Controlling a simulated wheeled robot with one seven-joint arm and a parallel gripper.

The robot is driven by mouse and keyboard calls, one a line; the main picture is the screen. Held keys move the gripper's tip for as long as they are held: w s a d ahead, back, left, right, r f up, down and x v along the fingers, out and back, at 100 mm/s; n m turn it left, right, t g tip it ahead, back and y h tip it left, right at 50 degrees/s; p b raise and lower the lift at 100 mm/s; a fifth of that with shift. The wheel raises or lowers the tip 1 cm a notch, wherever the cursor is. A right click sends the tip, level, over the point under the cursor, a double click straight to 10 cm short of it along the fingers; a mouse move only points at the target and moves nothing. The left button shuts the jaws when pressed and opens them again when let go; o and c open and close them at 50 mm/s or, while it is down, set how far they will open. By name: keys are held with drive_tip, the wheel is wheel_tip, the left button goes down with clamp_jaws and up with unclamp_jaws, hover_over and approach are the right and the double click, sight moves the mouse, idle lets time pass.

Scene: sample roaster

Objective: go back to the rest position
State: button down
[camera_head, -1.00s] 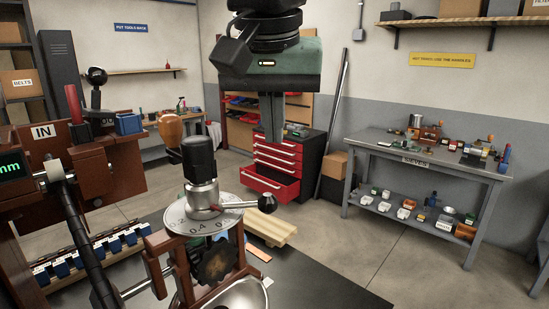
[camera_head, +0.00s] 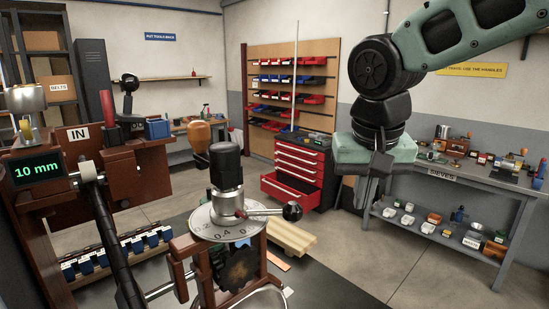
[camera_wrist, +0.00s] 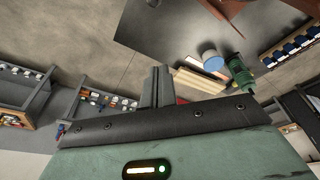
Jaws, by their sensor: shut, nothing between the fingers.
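In the wrist view the closed fingers (camera_wrist: 157,86) stand out past the edge of the gripper body. My arm comes in from the upper right above the gripper. The roaster-like machine with a round dial (camera_head: 225,220) stands to the left, apart from my gripper.
A red drawer cabinet (camera_head: 292,175) has one drawer pulled out. The sieve bench (camera_head: 440,177) carries small items on top and on its lower shelf. A wooden pallet (camera_head: 290,238) lies on the floor. The machine with the 10 mm display (camera_head: 38,170) stands at far left. Open floor lies between.

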drive_tip(key=s+d+f+n, duration=0.1)
drive_tip(key=s+d+f, duration=0.3)
drive_tip(key=d+f, duration=0.45)
drive_tip(key=s+d+f, duration=0.4)
drive_tip(key=d+f, duration=0.3)
drive_tip(key=d, duration=0.2)
drive_tip(key=s+a+r+n+g, duration=0.1)
drive_tip(key=s+a+n, duration=0.2)
drive_tip(key=s+a, duration=0.3)
drive_tip(key=s+a+r+n+g+y, duration=0.1)
drive_tip(key=s+a+n, duration=0.3)
drive_tip(key=a, duration=0.8)
drive_tip(key=s, duration=0.2)
drive_tip(key=shift+s+a+r+n+g, duration=0.2)
drive_tip(key=shift+s+n+g, duration=0.1)
drive_tip(key=shift+g, duration=0.1)
